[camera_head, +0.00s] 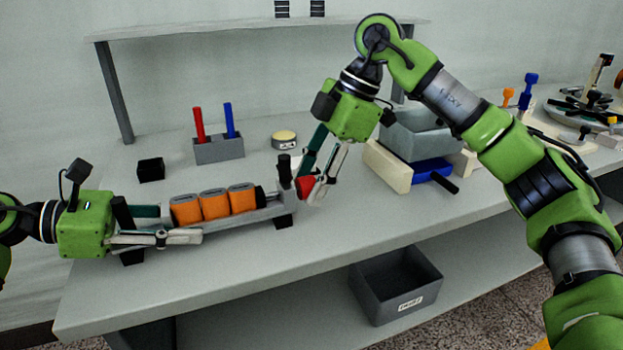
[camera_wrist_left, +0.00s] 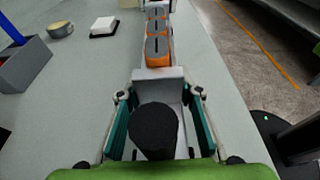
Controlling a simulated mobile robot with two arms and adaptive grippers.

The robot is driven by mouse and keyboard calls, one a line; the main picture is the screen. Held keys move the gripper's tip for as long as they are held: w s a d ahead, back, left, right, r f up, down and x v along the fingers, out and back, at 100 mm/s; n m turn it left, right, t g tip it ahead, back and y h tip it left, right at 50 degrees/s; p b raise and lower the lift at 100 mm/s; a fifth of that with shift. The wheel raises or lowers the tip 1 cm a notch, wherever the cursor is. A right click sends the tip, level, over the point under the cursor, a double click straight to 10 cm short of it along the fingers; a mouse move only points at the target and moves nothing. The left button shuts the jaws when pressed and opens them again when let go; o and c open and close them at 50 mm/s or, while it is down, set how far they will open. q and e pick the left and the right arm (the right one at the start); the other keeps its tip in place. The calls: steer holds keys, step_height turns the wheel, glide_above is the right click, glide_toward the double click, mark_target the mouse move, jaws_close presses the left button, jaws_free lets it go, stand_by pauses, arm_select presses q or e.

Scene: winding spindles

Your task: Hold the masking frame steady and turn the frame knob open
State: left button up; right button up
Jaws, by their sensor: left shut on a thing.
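The masking frame (camera_head: 250,218) is a long grey tray on the table, holding several orange blocks (camera_head: 214,204) in a row. My left gripper (camera_head: 165,224) is shut on its left end, one finger along each side. In the left wrist view, the frame (camera_wrist_left: 152,74) runs away between the fingers (camera_wrist_left: 160,98), behind a black post (camera_wrist_left: 155,130). The red frame knob (camera_head: 305,187) is at the right end, beside a black post (camera_head: 284,168). My right gripper (camera_head: 318,185) points down at the knob, its fingertips beside it; whether they grip it is unclear.
A grey holder (camera_head: 218,150) with red and blue sticks, a black block (camera_head: 150,169) and a round tin (camera_head: 284,140) stand behind the frame. A grey bin (camera_head: 395,285) sits on the lower shelf.

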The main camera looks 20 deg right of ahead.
steer(key=c, duration=0.7)
steer(key=shift+o, duration=0.2)
steer(key=shift+t, duration=0.3)
steer(key=t, duration=0.3)
steer(key=s+n+t, duration=0.1)
steer(key=shift+d+f+t, duration=0.1)
steer(key=shift+f+t, duration=0.25)
steer(key=shift+t, duration=0.05)
steer(key=t, duration=0.1)
steer(key=n+t, duration=0.1)
steer(key=t, duration=0.1)
steer(key=t+y, duration=0.1)
steer(key=t, duration=0.1)
steer(key=shift+s+f+n, duration=0.1)
steer(key=shift+f+n, duration=0.2)
steer(key=shift+t, duration=0.5)
steer(key=shift+s+a+r+n+t+y, duration=0.1)
steer(key=shift+a+n+t+y, duration=0.4)
steer(key=shift+a, duration=0.45)
steer(key=shift+d+t, duration=0.55)
steer(key=shift+t, duration=0.25)
steer(key=shift+d+t, duration=0.3)
steer(key=shift+d, duration=0.2)
